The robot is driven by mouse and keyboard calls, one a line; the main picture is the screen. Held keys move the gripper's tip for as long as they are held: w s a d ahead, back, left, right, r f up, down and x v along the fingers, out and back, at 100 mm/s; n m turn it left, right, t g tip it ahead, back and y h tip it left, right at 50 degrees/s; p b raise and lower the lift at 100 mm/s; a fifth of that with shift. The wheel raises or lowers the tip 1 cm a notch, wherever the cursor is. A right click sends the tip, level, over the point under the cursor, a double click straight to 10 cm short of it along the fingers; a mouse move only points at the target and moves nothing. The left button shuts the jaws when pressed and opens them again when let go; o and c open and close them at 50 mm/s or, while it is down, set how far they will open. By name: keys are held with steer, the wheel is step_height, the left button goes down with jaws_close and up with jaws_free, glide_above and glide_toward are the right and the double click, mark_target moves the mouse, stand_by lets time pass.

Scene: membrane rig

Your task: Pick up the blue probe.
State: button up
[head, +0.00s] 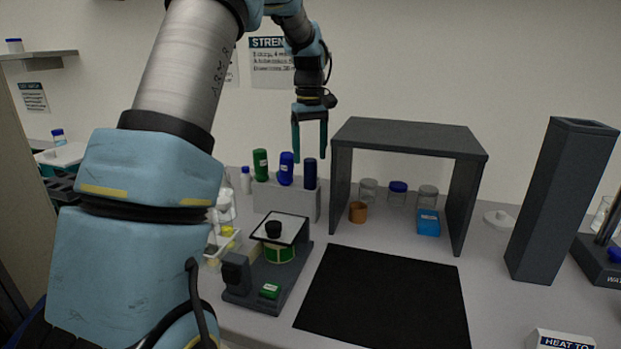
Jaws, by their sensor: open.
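A grey rack block (268,205) stands on the bench left of centre. It holds three upright cylinders in a row: a green one (260,165) at left, a bright blue one (286,169) in the middle and a dark navy one (310,174) at right. The bright blue one best fits the blue probe. My gripper (310,157) points down with its two teal fingers apart and empty. In the picture its fingertips frame the top of the navy cylinder, just right of the bright blue one. I cannot tell the depth between them.
A dark shelf-like arch (408,135) stands close right of the gripper, with jars, an orange cup (358,212) and a blue box (428,222) under it. A small device (268,262) stands before the rack. The black mat (385,300) is clear. A tall grey column (562,200) stands right.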

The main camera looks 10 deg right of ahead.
mark_target(311, 160)
step_height(311, 160, down, 5)
steer(key=shift+d+p, duration=0.1)
steer(key=shift+p, duration=0.9)
steer(key=shift+c, duration=0.4)
steer(key=c, duration=1.1)
steer(key=shift+r, duration=0.1)
